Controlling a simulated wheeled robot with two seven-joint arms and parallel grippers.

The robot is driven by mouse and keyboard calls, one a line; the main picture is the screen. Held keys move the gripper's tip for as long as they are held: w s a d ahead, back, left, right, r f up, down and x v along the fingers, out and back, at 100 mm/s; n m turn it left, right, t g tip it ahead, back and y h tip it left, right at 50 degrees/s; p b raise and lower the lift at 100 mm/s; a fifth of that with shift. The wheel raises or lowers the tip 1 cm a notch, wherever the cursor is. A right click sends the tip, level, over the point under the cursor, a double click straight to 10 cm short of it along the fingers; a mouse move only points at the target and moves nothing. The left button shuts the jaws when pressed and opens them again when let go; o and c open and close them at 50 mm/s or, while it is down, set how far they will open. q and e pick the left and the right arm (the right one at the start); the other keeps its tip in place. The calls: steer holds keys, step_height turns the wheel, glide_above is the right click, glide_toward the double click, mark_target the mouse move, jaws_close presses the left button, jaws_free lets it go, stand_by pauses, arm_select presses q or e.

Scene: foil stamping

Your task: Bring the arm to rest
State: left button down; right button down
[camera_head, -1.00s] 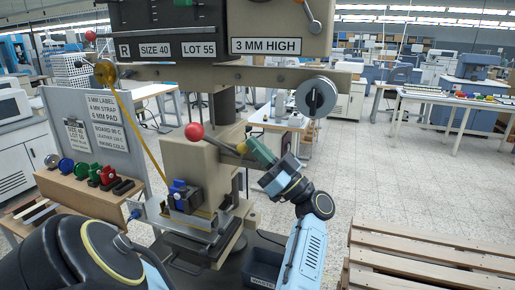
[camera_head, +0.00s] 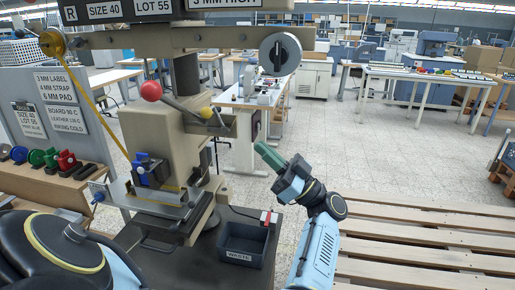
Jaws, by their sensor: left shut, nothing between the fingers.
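My left gripper (camera_head: 264,150) has green fingertips and a dark wrist, on a light blue and black arm rising from the bottom. It is shut and empty, in the air to the right of the stamping press (camera_head: 160,135). A clear gap separates it from the press lever's yellow knob (camera_head: 206,113). The lever's red ball (camera_head: 151,91) is further left. A black elbow of mine with a yellow ring fills the lower left corner. My right gripper is not in view.
A dark bin marked WASTE (camera_head: 243,244) stands on the press bench below my gripper. A wooden pallet (camera_head: 420,235) lies at the lower right. A panel with signs (camera_head: 70,110) and a rack of coloured rolls (camera_head: 45,180) are at the left. Open floor lies behind my gripper.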

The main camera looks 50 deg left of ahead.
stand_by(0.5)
